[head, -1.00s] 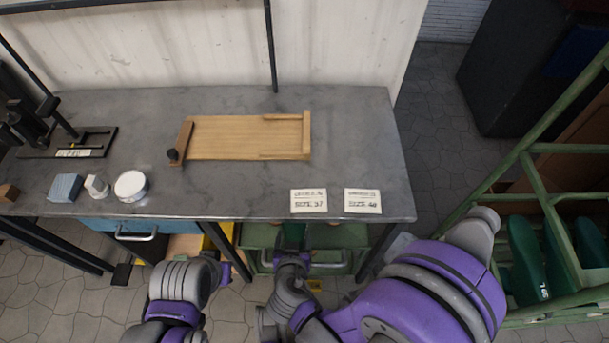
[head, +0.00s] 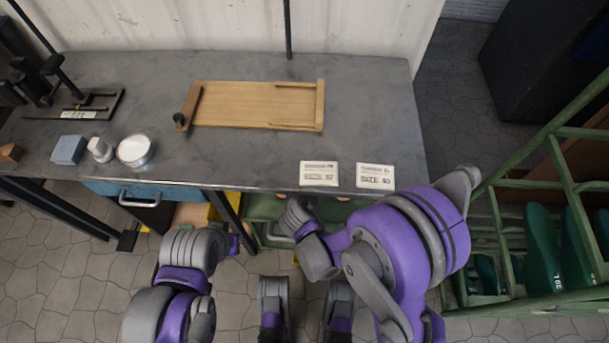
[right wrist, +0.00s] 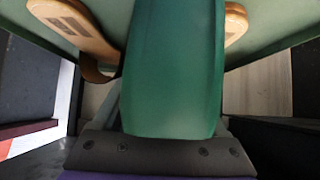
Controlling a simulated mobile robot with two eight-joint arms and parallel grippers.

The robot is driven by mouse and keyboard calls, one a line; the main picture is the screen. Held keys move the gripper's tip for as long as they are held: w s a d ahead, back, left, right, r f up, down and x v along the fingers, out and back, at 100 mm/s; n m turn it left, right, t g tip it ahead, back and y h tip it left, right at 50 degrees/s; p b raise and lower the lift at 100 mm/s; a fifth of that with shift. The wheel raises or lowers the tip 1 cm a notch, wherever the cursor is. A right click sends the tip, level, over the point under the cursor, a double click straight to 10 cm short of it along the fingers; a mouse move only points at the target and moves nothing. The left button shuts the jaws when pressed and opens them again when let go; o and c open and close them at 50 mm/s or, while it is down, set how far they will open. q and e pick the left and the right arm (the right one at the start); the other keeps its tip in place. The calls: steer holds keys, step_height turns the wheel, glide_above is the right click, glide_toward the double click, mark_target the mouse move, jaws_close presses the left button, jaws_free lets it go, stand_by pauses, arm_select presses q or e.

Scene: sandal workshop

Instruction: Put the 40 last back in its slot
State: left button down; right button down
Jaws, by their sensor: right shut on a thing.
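A green last (right wrist: 172,65) fills the middle of the right wrist view, held by my right gripper (right wrist: 170,125). Its size mark does not show. In the head view my right wrist (head: 298,216) is low in front of the bench by a green bin (head: 262,207); the fingers and the held last cannot be made out there. A green rack (head: 557,131) stands at the right, with several green lasts (head: 543,250) in its lower part. Their numbers are too small to read surely. My left arm is at lower left, its gripper hidden.
The grey bench (head: 230,170) bears a wooden board (head: 235,104), a white tin (head: 134,150), a blue block (head: 69,149) and two size cards (head: 319,174). A blue drawer (head: 158,193) is beneath. Tan sole-shaped pieces (right wrist: 70,25) flank the last in the wrist view.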

steer(key=shift+x, duration=1)
steer(key=shift+s, duration=0.15)
steer(key=shift+f, duration=0.1)
jaws_free()
steer(key=shift+f, duration=0.1)
steer(key=shift+s+r, duration=0.3)
steer(key=shift+r, duration=0.1)
steer(key=p+v, duration=0.2)
steer(key=v, duration=0.9)
steer(key=shift+s+r+p, duration=0.1)
steer(key=shift+p, duration=0.2)
